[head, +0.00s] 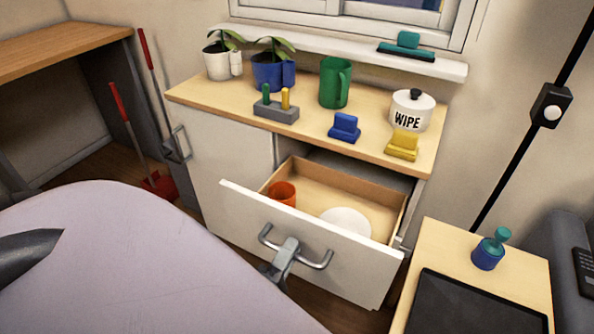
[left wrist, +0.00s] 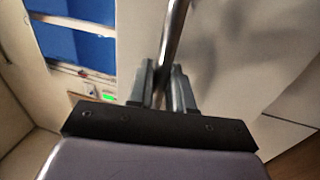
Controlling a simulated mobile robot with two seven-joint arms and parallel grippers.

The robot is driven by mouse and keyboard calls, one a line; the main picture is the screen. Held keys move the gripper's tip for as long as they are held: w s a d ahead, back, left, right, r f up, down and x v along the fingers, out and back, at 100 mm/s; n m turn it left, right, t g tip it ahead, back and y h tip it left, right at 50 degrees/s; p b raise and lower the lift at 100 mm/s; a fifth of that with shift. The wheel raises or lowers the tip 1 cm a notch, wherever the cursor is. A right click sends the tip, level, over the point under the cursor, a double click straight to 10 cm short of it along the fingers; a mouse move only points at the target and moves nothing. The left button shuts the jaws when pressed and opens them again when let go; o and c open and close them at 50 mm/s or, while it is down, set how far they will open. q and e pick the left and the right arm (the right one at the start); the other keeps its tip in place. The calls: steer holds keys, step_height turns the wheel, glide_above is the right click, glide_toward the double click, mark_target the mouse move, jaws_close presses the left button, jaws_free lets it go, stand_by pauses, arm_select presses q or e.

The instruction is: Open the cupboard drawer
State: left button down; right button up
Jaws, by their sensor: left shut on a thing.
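The cupboard drawer (head: 310,240) is pulled well out of the cupboard (head: 230,180) in the head view. An orange cup (head: 282,194) and a white round plate-like thing (head: 345,223) lie inside it. A grey metal bar handle (head: 320,262) is on the drawer's white front. My left gripper (head: 287,246) is shut on the middle of this handle. In the left wrist view, the gripper's two fingers (left wrist: 167,84) close on both sides of the metal bar (left wrist: 174,35). My right gripper is not in view.
Plants in pots, a green mug (head: 335,82), a white WIPE jar (head: 411,110) and small blocks stand on the cupboard top. A side table (head: 535,275) with a dark tray (head: 475,305) stands right of the drawer. A red dustpan (head: 160,184) is at the left.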

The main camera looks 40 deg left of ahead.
arm_select(q)
steer(key=shift+s+d, duration=0.1)
steer(key=shift+s, duration=0.25)
steer(key=c, duration=1.2)
jaws_free()
steer(key=v, duration=0.7)
steer(key=shift+b, duration=0.4)
